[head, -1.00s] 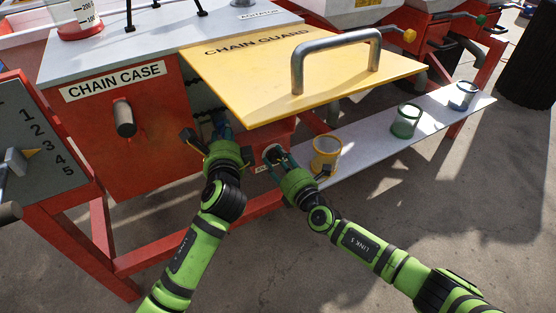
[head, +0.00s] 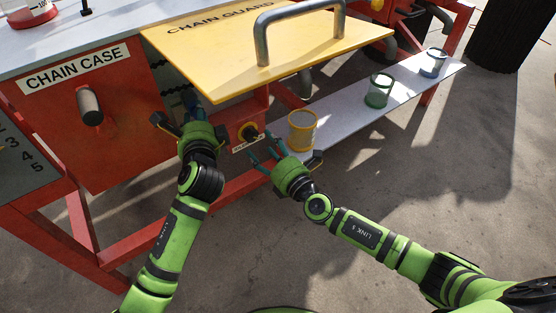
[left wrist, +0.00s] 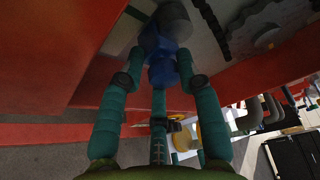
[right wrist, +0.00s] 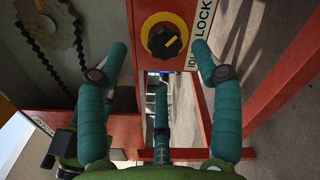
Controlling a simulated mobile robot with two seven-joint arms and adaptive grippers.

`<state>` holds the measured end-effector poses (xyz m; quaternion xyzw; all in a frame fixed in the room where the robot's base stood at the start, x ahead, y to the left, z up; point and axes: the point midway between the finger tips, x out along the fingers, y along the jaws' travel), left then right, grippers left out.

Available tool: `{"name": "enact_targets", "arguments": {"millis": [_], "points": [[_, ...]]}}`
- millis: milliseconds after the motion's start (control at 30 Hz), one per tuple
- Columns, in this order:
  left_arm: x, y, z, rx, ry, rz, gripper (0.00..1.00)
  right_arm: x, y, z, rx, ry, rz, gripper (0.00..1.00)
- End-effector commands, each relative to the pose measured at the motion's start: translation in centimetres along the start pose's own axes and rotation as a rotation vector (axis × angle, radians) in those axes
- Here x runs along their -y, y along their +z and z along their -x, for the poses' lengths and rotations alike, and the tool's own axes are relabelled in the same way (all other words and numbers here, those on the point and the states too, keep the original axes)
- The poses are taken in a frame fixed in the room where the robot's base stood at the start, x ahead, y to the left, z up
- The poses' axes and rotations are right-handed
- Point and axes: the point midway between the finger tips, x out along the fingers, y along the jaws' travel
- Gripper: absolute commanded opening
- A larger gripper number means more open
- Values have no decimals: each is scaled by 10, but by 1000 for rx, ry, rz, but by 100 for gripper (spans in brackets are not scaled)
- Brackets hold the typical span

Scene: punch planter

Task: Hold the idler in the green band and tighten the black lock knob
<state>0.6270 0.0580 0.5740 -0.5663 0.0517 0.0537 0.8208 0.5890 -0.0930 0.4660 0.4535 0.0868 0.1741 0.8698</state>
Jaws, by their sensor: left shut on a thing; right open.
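My left gripper (head: 190,119) reaches under the edge of the yellow chain guard. In the left wrist view its teal fingers close on a blue idler part (left wrist: 162,62) with a grey end. In the head view that part is mostly hidden. The black lock knob (head: 248,132) sits on a yellow disc on the red frame. The right wrist view shows the knob (right wrist: 164,41) with its yellow pointer line slanting up right. My right gripper (head: 265,156) is open and empty, apart from the knob, fingers facing it. I cannot make out the green band.
A yellow cup (head: 302,132), a green cup (head: 378,91) and a blue cup (head: 433,63) stand on the grey shelf to the right. A chain and sprocket (right wrist: 45,25) show in the right wrist view.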

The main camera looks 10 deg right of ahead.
Motion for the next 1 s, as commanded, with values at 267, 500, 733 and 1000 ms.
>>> {"name": "enact_targets", "arguments": {"millis": [267,500,733,1000], "points": [[4,-3,0,-9,-11,4,0,-1,1,52,2,1,2,66],[4,-3,0,-10,-11,4,0,-3,2,65,5,4,2,66],[4,-3,0,-10,-11,4,0,-3,2,65,5,4,2,66],[4,-3,0,-10,-10,4,0,-2,1,89,1,2,3,66]]}}
